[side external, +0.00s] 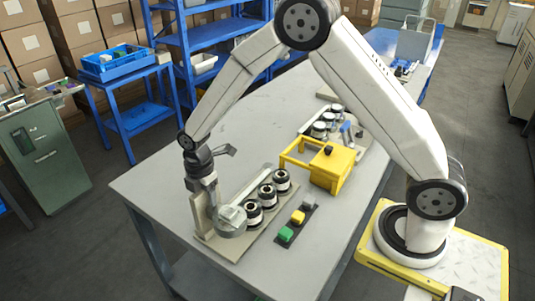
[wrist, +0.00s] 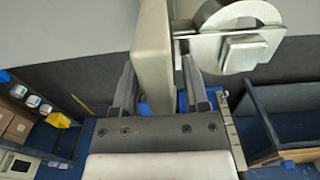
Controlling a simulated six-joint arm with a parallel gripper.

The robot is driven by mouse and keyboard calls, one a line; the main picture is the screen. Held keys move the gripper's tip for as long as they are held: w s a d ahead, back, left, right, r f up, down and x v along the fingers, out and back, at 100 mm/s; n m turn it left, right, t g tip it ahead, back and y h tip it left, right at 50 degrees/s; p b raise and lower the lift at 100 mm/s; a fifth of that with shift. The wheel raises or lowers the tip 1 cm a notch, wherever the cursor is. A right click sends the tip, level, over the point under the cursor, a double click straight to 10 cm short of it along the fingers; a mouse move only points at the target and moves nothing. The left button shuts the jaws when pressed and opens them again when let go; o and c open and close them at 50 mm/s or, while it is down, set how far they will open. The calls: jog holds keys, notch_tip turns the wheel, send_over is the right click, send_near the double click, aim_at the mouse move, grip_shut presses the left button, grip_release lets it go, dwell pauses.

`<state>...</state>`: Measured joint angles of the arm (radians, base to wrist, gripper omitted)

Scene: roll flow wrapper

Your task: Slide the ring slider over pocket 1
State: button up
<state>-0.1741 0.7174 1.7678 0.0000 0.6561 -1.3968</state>
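The fixture is a beige base (side external: 222,243) with an upright beige end plate (side external: 198,213). A grey rounded metal part, apparently the ring slider (side external: 232,222), sits at its near left end; in the wrist view a silver ring with a block (wrist: 243,48) shows at upper right. Several black rolls with pale tops (side external: 268,194) stand in a row right of it; I cannot tell which is pocket 1. My gripper (side external: 210,182) is low at the plate. In the wrist view its fingers (wrist: 160,85) are apart on either side of a beige plate (wrist: 153,50), with a gap on the right.
A yellow box with a handle frame (side external: 333,168) stands right of the rolls. A dark strip with a green button (side external: 286,234) and a yellow button (side external: 298,217) lies in front. A similar roll fixture (side external: 320,128) is farther back. The table (side external: 150,186) is clear at left.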

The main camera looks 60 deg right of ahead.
grip_shut()
dwell(1.2)
